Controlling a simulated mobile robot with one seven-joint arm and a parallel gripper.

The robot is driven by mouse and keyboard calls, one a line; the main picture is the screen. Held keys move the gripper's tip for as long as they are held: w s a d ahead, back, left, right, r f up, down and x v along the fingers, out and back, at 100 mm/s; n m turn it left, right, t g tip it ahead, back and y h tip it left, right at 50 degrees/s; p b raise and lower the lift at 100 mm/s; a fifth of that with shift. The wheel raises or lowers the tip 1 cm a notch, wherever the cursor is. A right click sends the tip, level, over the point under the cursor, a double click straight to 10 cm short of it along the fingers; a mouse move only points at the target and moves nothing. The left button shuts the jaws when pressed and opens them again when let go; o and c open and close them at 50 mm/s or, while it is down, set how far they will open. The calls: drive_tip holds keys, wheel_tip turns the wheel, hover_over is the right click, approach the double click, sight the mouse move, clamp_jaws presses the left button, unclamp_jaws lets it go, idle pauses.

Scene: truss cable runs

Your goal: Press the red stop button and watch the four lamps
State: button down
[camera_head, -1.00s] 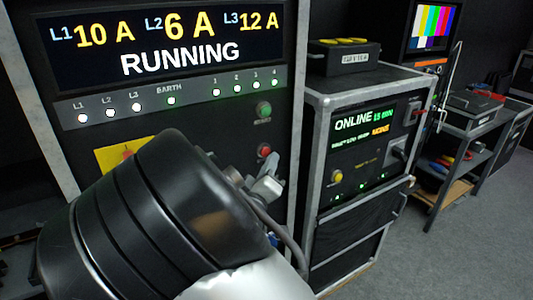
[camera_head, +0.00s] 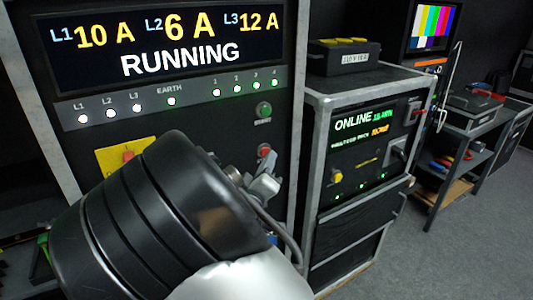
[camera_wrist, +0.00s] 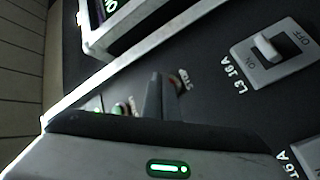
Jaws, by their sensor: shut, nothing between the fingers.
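The red stop button (camera_head: 264,150) sits on the dark panel of the left cabinet, below a green button (camera_head: 264,110). My gripper (camera_head: 268,168) is just below the stop button. In the wrist view my shut, empty fingers (camera_wrist: 158,78) stand beside the STOP label (camera_wrist: 182,79) and partly cover the red button (camera_wrist: 174,84). I cannot tell whether they touch it. The row of numbered lamps (camera_head: 246,88) above the buttons is lit. The display (camera_head: 165,40) reads RUNNING, with L1 10 A, L2 6 A and L3 12 A.
A yellow plate with a red knob (camera_head: 126,154) is left of my arm. A breaker switch marked L3 16A (camera_wrist: 274,50) is close to my fingers. A second cabinet marked ONLINE (camera_head: 362,150) stands on the right. Open floor (camera_head: 455,250) lies beyond it.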

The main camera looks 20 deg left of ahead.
drive_tip(key=shift+w+a, duration=0.2)
idle(0.6)
drive_tip(key=shift+s+d, duration=0.55)
drive_tip(key=shift+d, duration=0.1)
drive_tip(key=shift+s+d+p, duration=0.6)
drive_tip(key=shift+s+d, duration=1.05)
drive_tip(key=shift+d, duration=0.25)
